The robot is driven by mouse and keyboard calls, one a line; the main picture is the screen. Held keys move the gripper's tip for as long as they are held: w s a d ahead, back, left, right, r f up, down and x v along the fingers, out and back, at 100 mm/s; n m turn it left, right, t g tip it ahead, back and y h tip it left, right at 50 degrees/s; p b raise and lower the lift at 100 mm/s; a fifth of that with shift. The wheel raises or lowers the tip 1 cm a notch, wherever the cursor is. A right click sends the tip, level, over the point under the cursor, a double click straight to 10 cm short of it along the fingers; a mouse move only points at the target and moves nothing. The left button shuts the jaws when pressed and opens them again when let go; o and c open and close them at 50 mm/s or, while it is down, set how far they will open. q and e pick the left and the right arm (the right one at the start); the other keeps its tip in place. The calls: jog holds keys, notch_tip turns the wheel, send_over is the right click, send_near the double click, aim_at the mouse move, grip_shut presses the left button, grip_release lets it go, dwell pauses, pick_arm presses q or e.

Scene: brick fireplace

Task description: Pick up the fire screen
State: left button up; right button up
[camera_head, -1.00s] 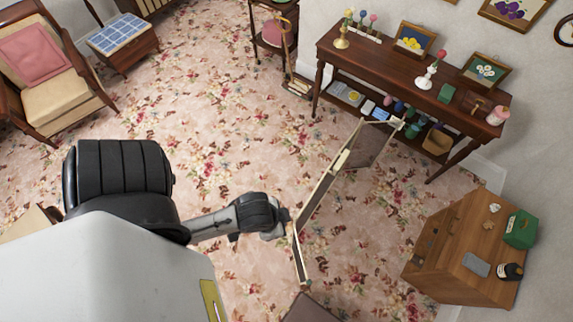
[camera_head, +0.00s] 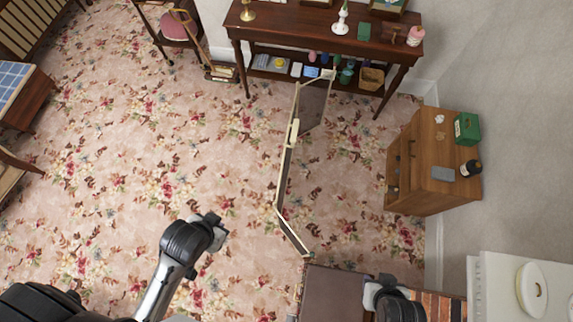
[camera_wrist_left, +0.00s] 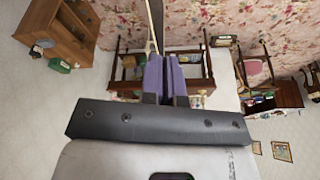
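The fire screen (camera_head: 286,165), a folding screen with a pale frame and dark panels, stands zigzag on the floral carpet in the head view. My left gripper (camera_head: 220,230) is to its left, with a gap of carpet between them. In the left wrist view its purple fingers (camera_wrist_left: 165,80) are close together, and nothing is visibly held. The screen (camera_wrist_left: 155,22) shows there as a narrow dark panel beyond the fingertips. My right gripper (camera_head: 378,290) is at the bottom right of the head view, beyond the screen's near end; its fingers cannot be made out.
A console table (camera_head: 310,35) with ornaments and a loaded lower shelf stands behind the screen. A wooden cabinet (camera_head: 425,165) bearing a green box (camera_head: 467,128) is to the right. Brickwork (camera_head: 445,307) and a white mantel (camera_head: 490,290) are at bottom right. Carpet left of the screen is clear.

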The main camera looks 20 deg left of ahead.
pick_arm(q)
jog(key=o, duration=0.7)
jog(key=shift+d, duration=0.15)
jog(key=shift+c, duration=0.2)
jog(key=shift+s, duration=0.1)
